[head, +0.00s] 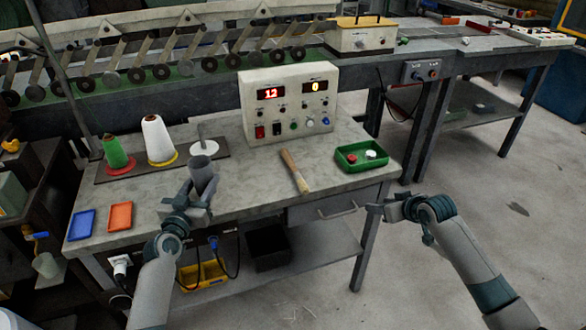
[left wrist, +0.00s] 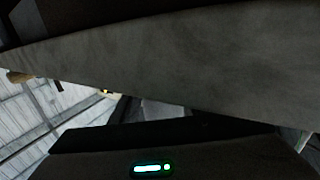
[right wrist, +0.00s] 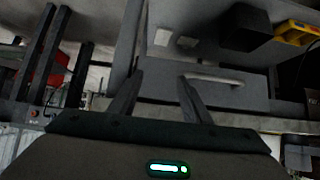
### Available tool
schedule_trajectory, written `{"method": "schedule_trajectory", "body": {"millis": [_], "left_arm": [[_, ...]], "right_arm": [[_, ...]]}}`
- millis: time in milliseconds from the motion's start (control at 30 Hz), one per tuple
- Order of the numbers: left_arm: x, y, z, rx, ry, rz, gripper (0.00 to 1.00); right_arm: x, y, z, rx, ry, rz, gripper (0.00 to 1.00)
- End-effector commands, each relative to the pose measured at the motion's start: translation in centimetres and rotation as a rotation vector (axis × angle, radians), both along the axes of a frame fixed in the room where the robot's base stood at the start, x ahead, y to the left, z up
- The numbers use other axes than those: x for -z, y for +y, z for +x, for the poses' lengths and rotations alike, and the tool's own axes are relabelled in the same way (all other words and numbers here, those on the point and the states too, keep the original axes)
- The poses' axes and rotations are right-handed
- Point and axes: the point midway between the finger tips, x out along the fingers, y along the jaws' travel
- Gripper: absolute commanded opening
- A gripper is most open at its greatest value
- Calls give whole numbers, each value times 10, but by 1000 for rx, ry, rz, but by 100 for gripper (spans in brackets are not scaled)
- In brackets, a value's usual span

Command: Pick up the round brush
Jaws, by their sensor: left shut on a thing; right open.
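A slim brown wooden tool (head: 294,171), which looks like the round brush, lies on the grey workbench in front of the control box. My left gripper (head: 197,199) is over the front of the bench, left of it and apart from it. It is shut on a grey cylindrical piece (head: 203,174) with a dark top. A broad grey surface (left wrist: 190,65) fills much of the left wrist view, and the left fingertips are hidden there. My right gripper (head: 377,207) is open and empty, off the bench's right front corner; its two fingers (right wrist: 157,98) show apart in the right wrist view.
The control box (head: 289,104) stands at the back of the bench. Green (head: 115,152) and white (head: 158,139) cones stand at the left. Blue (head: 81,225) and orange (head: 120,217) trays lie front left.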

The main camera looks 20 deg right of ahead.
Motion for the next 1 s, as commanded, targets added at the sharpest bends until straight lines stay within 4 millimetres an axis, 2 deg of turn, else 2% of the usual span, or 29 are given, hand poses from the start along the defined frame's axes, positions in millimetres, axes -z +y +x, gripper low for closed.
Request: {"method": "schedule_trajectory", "body": {"millis": [33,100,400,500,567,667,767,900,1000], "left_arm": [[0,0,0,0,0,0,20],[0,0,0,0,0,0,20],[0,0,0,0,0,0,20],[0,0,0,0,0,0,20],[0,0,0,0,0,0,20],[0,0,0,0,0,0,20],[0,0,0,0,0,0,20],[0,0,0,0,0,0,20],[0,0,0,0,0,0,20]], "right_arm": [[-24,-4,10,-1,-30,-13,44],[-52,-9,22,2,-72,-37,44],[-141,-28,77,92,-257,-208,44],[-171,-31,94,142,-313,-276,44],[-183,-26,103,165,-335,-305,44],[-185,1,115,174,-349,-308,44],[-169,52,123,144,-344,-251,44],[-143,131,126,86,-328,-140,44],[-132,175,126,54,-318,-77,44]]}}
